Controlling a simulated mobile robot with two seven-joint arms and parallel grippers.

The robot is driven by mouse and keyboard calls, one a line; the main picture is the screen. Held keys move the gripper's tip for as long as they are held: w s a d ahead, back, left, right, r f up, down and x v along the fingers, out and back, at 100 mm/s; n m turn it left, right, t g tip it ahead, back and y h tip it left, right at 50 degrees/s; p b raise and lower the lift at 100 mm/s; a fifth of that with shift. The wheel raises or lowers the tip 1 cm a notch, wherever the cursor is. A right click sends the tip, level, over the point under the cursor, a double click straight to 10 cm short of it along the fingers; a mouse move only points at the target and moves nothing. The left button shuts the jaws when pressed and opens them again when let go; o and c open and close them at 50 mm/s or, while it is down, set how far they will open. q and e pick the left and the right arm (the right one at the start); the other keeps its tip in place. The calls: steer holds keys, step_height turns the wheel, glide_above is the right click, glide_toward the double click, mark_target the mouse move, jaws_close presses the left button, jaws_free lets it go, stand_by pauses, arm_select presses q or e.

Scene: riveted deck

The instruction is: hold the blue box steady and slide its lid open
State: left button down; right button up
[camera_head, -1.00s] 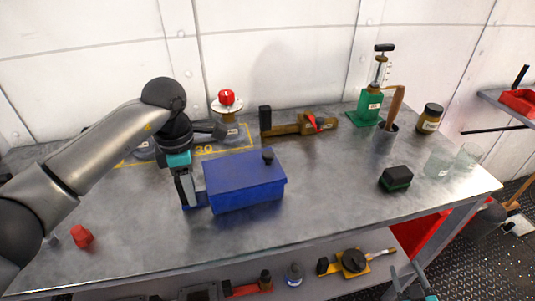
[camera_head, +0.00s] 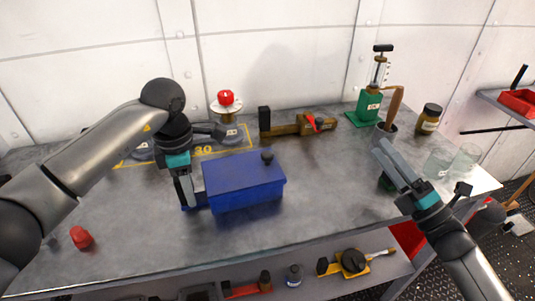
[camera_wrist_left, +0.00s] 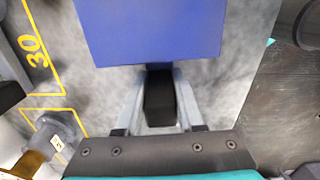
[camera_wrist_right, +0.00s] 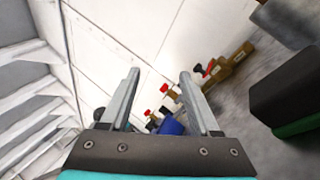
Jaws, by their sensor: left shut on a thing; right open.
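The blue box (camera_head: 245,199) stands on the grey workbench, left of its middle. My left gripper (camera_head: 188,204) is at the box's left end. In the left wrist view its fingers (camera_wrist_left: 160,85) are shut on a dark block (camera_wrist_left: 160,100) at the box's end. My right gripper (camera_head: 389,160) is open and empty above the right part of the bench, well apart from the box. In the right wrist view, the blue box (camera_wrist_right: 172,126) shows small between the fingers.
A black and green block (camera_wrist_right: 290,95) is below my right gripper, mostly hidden in the head view. The bench between box and right gripper is clear.

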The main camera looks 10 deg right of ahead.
mark_target(268, 153)
steer(key=a+n+g+y, duration=0.2)
steer(key=a+n+g, duration=0.1)
steer(key=a+n, duration=0.1)
steer(key=a+f+n+g+y, duration=0.1)
steer(key=a+n+g+y, duration=0.1)
steer(key=n, duration=0.5)
steer(key=a+n+g+y, duration=0.2)
steer(key=a+n+g, duration=0.1)
steer(key=a+n, duration=0.3)
steer(key=shift+w+a+f+g, duration=0.3)
steer(key=shift+w+g, duration=0.1)
steer(key=shift+a+f+n+g, duration=0.3)
steer(key=shift+a+n+g, duration=0.15)
steer(key=shift+n, duration=0.55)
steer(key=x, duration=1.2)
steer(key=shift+s+a, duration=0.1)
jaws_close()
